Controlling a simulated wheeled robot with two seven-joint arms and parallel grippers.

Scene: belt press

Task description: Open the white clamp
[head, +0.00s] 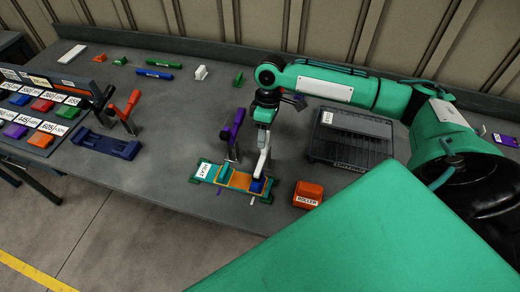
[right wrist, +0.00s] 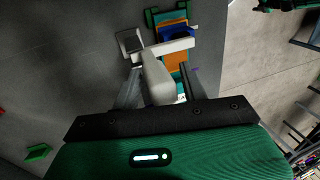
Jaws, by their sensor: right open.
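The white clamp (head: 264,160) stands at the right end of the heat press (head: 207,172), its pale lever upright above a blue block (head: 257,186). In the right wrist view its lever (right wrist: 158,82) points up toward the camera, and a white crossbar reaches over the orange belt area. My right gripper (head: 264,128) is directly above the clamp. In the right wrist view the open fingers (right wrist: 161,88) are on either side of the lever, with gaps visible. Contact cannot be told. My left gripper is not in view.
A purple clamp (head: 237,125) stands close left of the white one. An orange roller block (head: 308,194) and a dark conveyor tray (head: 350,140) lie to the right. A blue fixture (head: 105,143) and an orange-handled clamp (head: 132,103) stand left. The table between is mostly clear.

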